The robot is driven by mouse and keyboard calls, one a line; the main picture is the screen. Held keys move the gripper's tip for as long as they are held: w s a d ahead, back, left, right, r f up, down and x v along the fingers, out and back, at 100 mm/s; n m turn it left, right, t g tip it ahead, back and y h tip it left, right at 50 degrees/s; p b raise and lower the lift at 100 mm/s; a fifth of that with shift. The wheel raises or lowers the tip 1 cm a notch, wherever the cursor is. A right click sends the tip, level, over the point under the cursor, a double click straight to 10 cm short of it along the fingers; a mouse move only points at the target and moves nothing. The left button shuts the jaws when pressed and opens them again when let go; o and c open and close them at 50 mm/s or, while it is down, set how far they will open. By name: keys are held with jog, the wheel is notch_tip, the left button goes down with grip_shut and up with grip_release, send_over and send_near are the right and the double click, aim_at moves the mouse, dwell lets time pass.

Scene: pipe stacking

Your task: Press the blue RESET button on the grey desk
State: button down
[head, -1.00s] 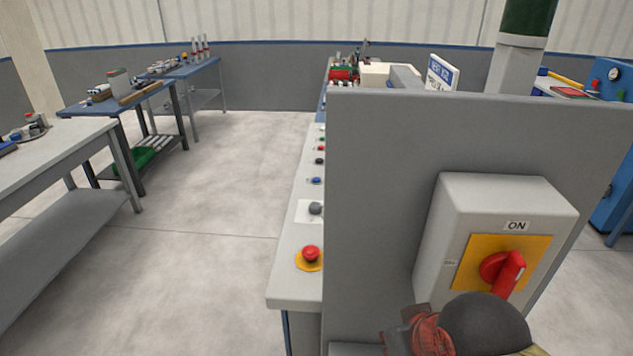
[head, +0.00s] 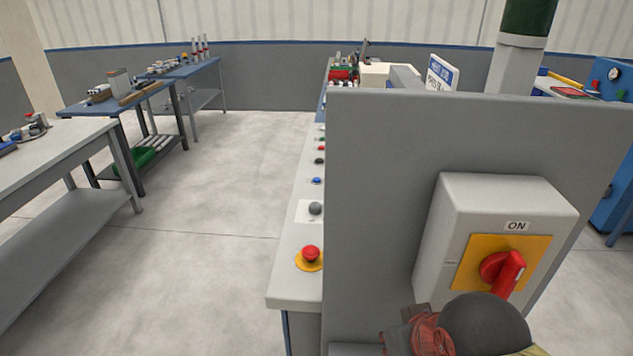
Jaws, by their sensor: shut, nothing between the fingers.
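The grey desk (head: 285,291) runs away from me along the left side of a tall grey panel, which hides part of its top. A small blue button (head: 316,181) sits near the desk's left edge, partway along. It is too small here to read any label. My gripper cannot be made out in this view.
A red mushroom button on yellow (head: 310,255), a grey knob (head: 315,208) and small black, red and green buttons share the desk. The grey panel (head: 375,180) carries a rotary switch box (head: 505,205) marked ON. A dark dome (head: 485,325) fills the bottom. Open floor (head: 215,200) lies left.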

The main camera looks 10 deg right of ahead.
notch_tip(320, 180, up, 8)
jog(key=p, duration=0.7)
jog(key=shift+f+p, duration=0.2)
jog(key=shift+p, duration=0.1)
